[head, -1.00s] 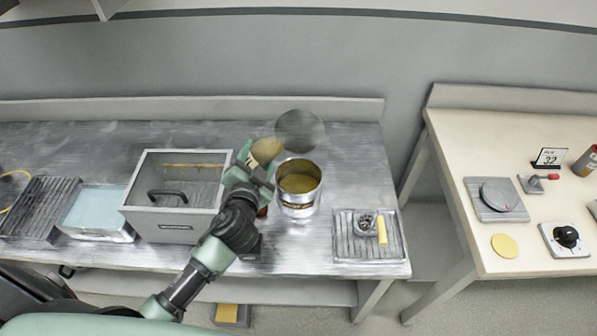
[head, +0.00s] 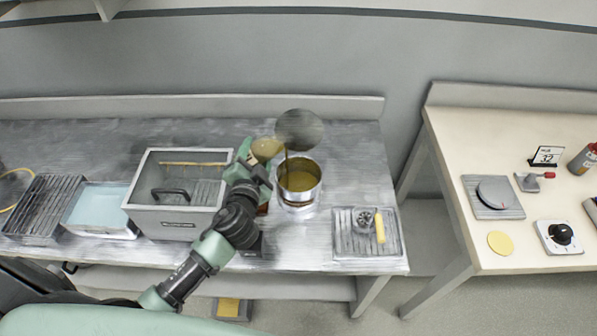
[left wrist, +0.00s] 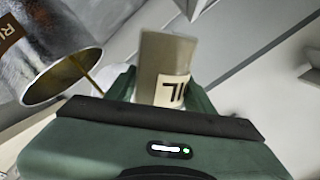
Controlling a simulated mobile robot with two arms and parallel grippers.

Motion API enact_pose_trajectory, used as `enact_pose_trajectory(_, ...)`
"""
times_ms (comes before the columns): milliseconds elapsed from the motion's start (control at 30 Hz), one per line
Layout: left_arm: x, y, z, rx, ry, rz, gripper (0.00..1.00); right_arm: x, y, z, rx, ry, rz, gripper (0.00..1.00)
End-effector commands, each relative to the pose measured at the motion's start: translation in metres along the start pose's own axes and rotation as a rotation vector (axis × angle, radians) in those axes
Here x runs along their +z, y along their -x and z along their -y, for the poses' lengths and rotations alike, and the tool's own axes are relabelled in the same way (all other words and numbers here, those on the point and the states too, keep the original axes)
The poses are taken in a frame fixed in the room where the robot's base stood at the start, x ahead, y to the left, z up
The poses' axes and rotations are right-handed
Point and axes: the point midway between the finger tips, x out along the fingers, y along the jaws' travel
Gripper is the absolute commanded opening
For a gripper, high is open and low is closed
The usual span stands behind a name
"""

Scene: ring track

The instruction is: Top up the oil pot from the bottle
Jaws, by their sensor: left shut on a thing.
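The oil pot (head: 287,205) is a round metal pot on the steel bench, open at the top, with yellowish oil in it. My left gripper (head: 258,165) is at its left rim, shut on the oil bottle (head: 266,149), which is tilted toward the pot. In the left wrist view the bottle (left wrist: 160,65), with part of an OIL label, sits between the green jaws. A thin dark stream of oil (head: 286,166) runs down into the pot; it also shows in the left wrist view (left wrist: 84,72). My right gripper is out of view.
A round grey disc (head: 299,130) is just behind the pot. A grey box with a handle (head: 175,225) stands left of my gripper. A ridged tray (head: 350,245) with small items lies right of the pot. A cream table (head: 500,260) stands farther right across a gap.

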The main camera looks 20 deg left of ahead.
Motion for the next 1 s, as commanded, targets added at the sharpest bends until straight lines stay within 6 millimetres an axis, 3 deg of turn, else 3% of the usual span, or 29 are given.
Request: enact_pose_trajectory(1000,0.001,0.001,0.005,-0.002,-0.104,0.026,0.00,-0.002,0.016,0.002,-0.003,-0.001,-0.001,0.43)
